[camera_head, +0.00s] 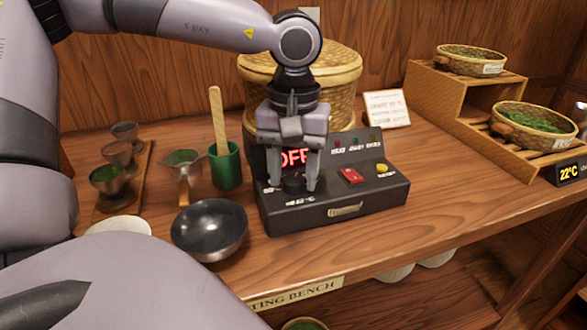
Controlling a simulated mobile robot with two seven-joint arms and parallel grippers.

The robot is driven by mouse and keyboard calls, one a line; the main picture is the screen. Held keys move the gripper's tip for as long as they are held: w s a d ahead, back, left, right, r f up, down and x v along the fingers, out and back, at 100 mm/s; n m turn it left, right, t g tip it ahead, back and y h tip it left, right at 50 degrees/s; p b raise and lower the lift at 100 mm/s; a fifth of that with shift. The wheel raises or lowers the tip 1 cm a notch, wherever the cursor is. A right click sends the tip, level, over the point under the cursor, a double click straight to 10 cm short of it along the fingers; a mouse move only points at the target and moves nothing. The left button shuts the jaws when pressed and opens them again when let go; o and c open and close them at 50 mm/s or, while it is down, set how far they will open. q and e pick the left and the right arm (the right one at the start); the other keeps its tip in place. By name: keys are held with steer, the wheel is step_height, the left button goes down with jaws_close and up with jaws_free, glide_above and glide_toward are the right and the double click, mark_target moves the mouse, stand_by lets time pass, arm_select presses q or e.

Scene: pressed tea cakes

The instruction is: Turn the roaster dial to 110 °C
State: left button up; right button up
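The roaster control box (345,208) is dark and sits on the wooden bench, with a lit red display (294,158) that appears to read OFF, partly covered by my gripper. A small black dial (293,184) is on its sloped top at the left. My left gripper (294,188) points down over the box, with one finger on each side of the dial. I cannot tell whether the fingers touch it. A red switch (352,176) and a yellow button (382,169) are to the right of the dial. My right gripper does not show.
A round woven basket (340,80) stands behind the box. A black bowl (209,231), a green cup (225,166) with a wooden stick, and small metal cups are left. A stepped rack (440,98) with tea baskets is right. The bench between box and rack is clear.

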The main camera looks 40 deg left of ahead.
mark_target(294, 178)
arm_select(q)
steer(key=shift+r+p, duration=0.6)
steer(key=shift+r, duration=3)
